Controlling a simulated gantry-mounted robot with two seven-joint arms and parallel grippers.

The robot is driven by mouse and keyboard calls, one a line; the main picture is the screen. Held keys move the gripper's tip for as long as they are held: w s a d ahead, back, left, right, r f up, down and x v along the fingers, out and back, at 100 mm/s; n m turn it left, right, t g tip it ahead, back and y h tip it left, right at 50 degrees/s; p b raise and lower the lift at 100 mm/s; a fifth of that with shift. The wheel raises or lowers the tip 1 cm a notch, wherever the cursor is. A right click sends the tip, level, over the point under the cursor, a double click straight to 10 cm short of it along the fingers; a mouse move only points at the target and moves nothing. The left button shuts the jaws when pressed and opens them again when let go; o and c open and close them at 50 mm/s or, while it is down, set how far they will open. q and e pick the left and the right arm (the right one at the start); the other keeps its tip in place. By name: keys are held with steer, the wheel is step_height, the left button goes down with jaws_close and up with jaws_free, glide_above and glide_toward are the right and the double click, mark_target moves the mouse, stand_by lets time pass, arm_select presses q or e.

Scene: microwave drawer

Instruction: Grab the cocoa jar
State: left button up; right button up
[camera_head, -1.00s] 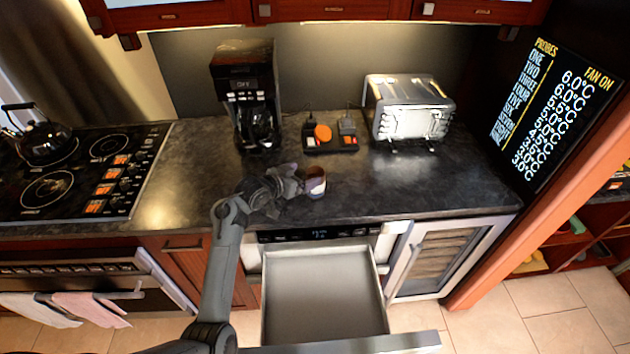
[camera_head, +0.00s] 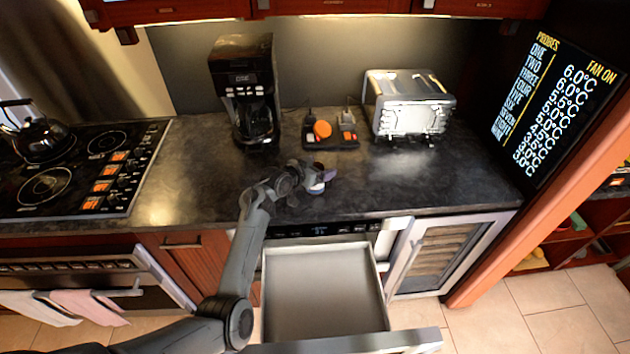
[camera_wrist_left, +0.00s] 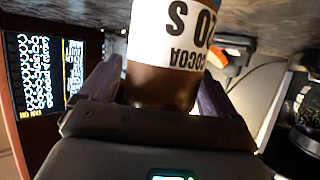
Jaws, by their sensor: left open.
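The cocoa jar (camera_wrist_left: 168,85), with a brown body and a white label reading COCOA, stands between the two fingers of my left gripper in the left wrist view, where it appears upside down. In the head view the jar (camera_head: 317,189) is on the dark counter near its front edge, mostly hidden by my gripper. My left gripper (camera_head: 308,178) is open, with one finger on each side of the jar. I cannot tell whether either finger touches it. My right gripper is not in view.
Below the counter the microwave drawer (camera_head: 325,290) is pulled open and empty. The stove (camera_head: 75,170) is at left. Counter right of the jar is clear.

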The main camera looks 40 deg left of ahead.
arm_select(q)
steer(key=c, duration=1.2)
steer(key=shift+r, duration=0.15)
